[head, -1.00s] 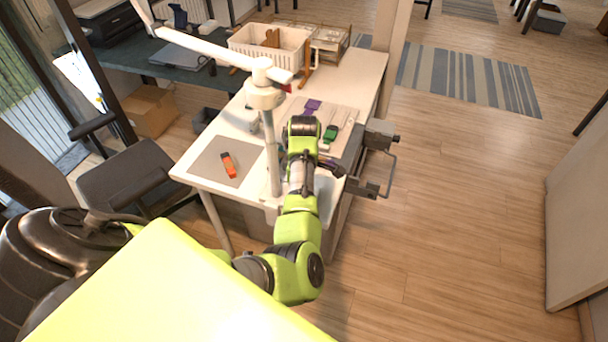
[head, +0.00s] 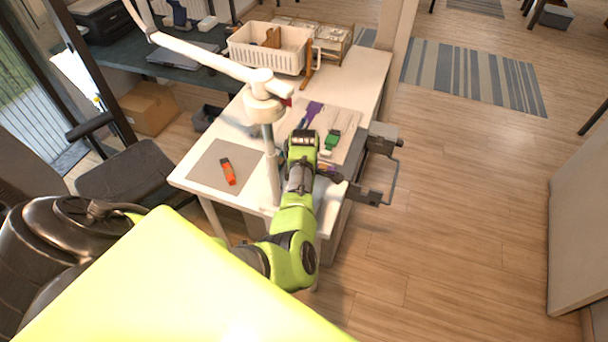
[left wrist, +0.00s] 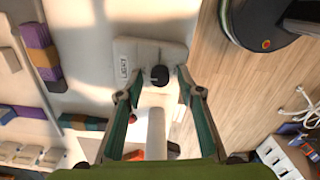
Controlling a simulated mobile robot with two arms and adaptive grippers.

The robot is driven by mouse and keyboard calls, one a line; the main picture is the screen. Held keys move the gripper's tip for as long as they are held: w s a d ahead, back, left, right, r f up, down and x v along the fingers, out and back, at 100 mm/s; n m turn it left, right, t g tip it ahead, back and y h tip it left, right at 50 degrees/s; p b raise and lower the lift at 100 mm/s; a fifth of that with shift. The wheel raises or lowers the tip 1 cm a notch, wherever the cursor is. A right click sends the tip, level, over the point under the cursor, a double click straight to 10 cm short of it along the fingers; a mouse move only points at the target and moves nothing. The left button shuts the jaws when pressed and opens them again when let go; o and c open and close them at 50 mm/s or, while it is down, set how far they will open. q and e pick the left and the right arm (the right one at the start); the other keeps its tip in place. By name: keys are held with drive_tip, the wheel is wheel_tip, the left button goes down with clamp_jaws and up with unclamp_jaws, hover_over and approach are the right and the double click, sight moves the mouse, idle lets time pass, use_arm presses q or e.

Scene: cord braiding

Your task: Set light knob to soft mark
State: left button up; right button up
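In the left wrist view a pale panel (left wrist: 137,51) marked LIGHT lies at the table edge and carries a round black knob (left wrist: 159,75). Which mark the knob points to cannot be made out. My left gripper (left wrist: 153,87) is open, with its two teal fingers spread on either side of the knob in that view; contact does not show. In the head view a green arm of mine reaches over the white table (head: 352,85), and its links hide the gripper and the knob. My right gripper is not in view.
A white lamp post (head: 271,165) rises close beside the arm. An orange tool (head: 228,172) lies on a grey mat (head: 205,165). A green item (head: 332,139) and purple cord (head: 313,112) lie behind the arm. A white basket (head: 268,48) stands at the back. Open floor lies right.

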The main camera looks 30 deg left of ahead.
use_arm(q)
drive_tip(key=shift+f, duration=0.15)
clamp_jaws()
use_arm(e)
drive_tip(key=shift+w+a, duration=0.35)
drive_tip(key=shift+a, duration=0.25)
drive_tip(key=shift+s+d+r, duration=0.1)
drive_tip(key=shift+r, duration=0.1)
use_arm(q)
drive_tip(key=m+p, duration=0.2)
drive_tip(key=shift+r+m, duration=0.2)
drive_tip(key=shift+m, duration=0.2)
drive_tip(key=m+p, duration=0.2)
drive_tip(key=m, duration=0.1)
drive_tip(key=shift+f+m, duration=0.1)
drive_tip(key=shift+m, duration=0.3)
drive_tip(key=m, duration=0.9)
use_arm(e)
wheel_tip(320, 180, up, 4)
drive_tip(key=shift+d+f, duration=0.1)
